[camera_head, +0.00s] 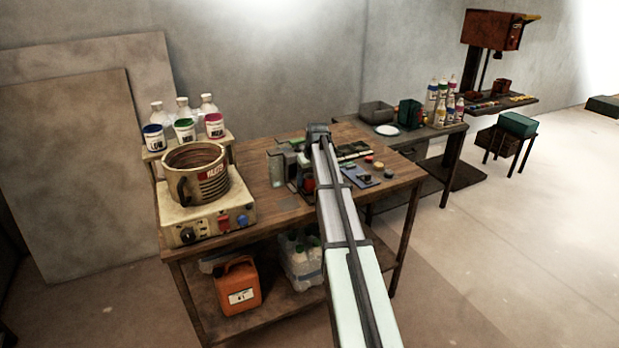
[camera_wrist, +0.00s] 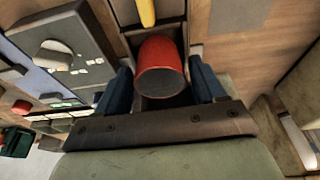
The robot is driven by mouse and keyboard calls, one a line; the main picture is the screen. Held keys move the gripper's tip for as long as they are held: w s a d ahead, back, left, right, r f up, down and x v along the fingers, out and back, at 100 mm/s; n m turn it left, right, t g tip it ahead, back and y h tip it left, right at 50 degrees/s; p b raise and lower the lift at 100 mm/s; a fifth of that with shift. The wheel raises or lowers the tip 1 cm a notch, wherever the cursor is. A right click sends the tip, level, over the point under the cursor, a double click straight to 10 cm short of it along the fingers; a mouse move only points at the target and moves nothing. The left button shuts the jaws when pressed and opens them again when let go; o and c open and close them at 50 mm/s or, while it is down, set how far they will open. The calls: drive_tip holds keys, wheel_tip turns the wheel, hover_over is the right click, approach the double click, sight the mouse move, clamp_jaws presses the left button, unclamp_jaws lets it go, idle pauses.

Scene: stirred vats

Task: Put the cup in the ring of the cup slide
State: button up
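The red cup (camera_wrist: 158,54) shows in the wrist view with its round grey end toward the camera. It is between the two blue fingers of my gripper (camera_wrist: 163,82). The fingers stand close on either side, and I cannot tell whether they touch it. A dark frame (camera_wrist: 126,37), perhaps part of the cup slide, borders the cup, with a yellow piece (camera_wrist: 146,12) beyond it. I cannot make out the ring. In the head view my arm covers much of this spot; a small red patch (camera_head: 309,184) beside the arm may be the cup.
A control panel with a knob (camera_wrist: 55,54) lies left of the cup in the wrist view. In the head view, a large pot (camera_head: 207,188) stands on a hotplate (camera_head: 215,222) at the table's left. Bottles and lidded jars (camera_head: 184,130) stand behind it.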

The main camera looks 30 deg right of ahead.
sight(313, 191)
drive_tip(key=shift+o, duration=0.5)
drive_tip(key=shift+r, duration=0.25)
drive_tip(key=v, duration=1.1)
drive_tip(key=shift+s+r, duration=0.2)
drive_tip(key=shift+r, duration=0.2)
drive_tip(key=shift+c, duration=0.2)
